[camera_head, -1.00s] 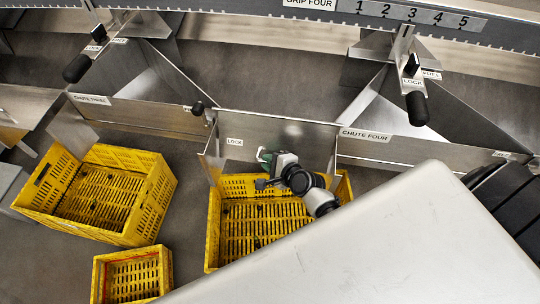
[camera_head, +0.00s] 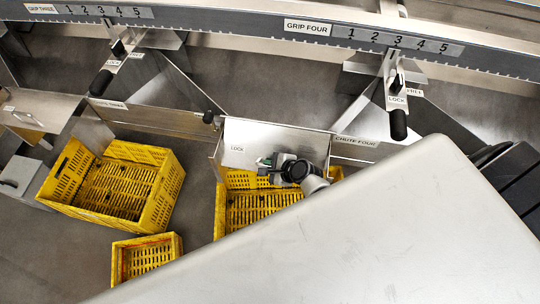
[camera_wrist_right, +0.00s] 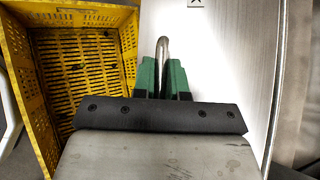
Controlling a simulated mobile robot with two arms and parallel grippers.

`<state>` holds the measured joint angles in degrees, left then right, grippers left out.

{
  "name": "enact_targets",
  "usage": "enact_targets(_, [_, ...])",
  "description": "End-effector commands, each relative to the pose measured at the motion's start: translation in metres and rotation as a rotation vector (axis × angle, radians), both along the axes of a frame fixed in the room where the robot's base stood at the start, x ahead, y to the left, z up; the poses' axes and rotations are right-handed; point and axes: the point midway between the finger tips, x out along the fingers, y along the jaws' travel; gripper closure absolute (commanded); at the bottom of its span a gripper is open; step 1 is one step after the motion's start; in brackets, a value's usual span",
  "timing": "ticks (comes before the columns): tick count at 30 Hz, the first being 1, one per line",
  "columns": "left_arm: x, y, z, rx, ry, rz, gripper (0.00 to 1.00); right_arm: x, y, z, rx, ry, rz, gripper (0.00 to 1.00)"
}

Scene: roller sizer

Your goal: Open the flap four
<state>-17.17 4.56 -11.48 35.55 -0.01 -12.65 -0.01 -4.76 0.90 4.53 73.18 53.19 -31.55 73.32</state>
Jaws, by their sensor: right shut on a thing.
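Flap four (camera_head: 285,140) is a bare metal panel with a LOCK label, below and left of the CHUTE FOUR label in the head view. It also shows as a pale plate in the wrist view (camera_wrist_right: 225,65). My right gripper (camera_head: 268,161) is at the flap's front face. In the wrist view its green fingers (camera_wrist_right: 162,78) are shut on a metal handle (camera_wrist_right: 162,50) on the flap. The part of the handle between the fingers is hidden. A small black knob (camera_head: 209,117) sits at the flap's upper left corner. My left gripper is not in view.
A yellow crate (camera_head: 222,215) stands right below the flap, and it also shows at left in the wrist view (camera_wrist_right: 18,70). Another yellow crate (camera_head: 155,205) and a small one (camera_head: 118,262) stand to the left. A black-handled lever (camera_head: 398,125) hangs above right.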

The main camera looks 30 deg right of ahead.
Motion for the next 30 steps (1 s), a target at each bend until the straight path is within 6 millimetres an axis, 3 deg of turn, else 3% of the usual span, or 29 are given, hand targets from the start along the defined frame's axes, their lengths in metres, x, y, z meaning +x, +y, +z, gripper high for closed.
enact_targets(1, [0.0,0.0,0.025,0.0,0.0,0.0,1.0,-0.003,0.003,0.018,0.028,0.036,0.002,1.0])
enact_targets(12, [0.0,0.0,0.099,0.0,-0.001,0.0,1.0,-0.01,0.009,0.056,0.213,0.279,0.003,1.0])
enact_targets(21, [0.0,0.0,0.13,0.0,-0.001,0.001,1.0,-0.01,0.009,0.076,0.3,0.396,0.003,1.0])
enact_targets(30, [0.0,0.0,0.141,0.0,-0.001,0.001,1.0,-0.008,0.008,0.083,0.298,0.391,0.001,1.0])
